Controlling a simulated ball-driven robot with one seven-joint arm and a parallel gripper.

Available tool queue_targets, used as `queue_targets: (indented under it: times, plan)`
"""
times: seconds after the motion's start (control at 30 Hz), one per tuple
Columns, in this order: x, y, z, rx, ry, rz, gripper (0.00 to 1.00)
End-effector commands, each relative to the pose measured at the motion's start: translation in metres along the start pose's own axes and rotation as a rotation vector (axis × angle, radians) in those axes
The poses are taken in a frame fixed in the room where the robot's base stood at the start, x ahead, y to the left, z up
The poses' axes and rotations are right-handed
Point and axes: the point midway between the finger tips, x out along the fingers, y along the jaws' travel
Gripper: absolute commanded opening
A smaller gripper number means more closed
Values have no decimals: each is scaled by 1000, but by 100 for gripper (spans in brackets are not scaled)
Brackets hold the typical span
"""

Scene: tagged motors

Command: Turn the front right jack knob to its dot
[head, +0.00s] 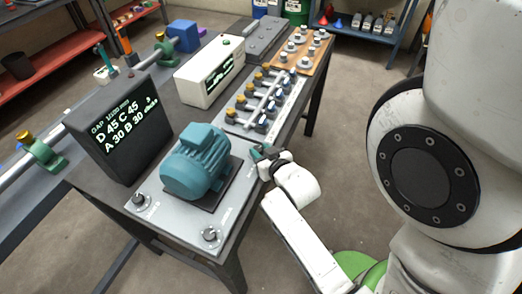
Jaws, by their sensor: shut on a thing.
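A teal motor (196,162) sits on a dark pad on a light grey plate (172,222). One black jack knob (210,235) stands at the plate's near corner and another knob (138,200) at its left corner; their dots are too small to make out. My gripper (262,153) is low at the plate's right corner, beside the motor, and is shut on a jack knob there. My fingers and wrist hide that knob and its dot. A dark display (122,130) behind the motor reads GAP, D 45 C 45, A 30 B 30.
A panel with several valves (265,105) lies just beyond my gripper. A white meter box (209,72) and a wooden board with metal pegs (303,50) stand further back. A shaft with green bearing stands (45,155) runs along the left.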

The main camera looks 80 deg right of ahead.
Motion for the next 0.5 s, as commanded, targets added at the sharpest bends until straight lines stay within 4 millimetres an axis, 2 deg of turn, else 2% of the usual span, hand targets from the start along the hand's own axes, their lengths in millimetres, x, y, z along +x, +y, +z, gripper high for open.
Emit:
queue_targets:
  times: [0.5]
  plan:
    - [0, 3, -1, -88, -2, -206, 3]
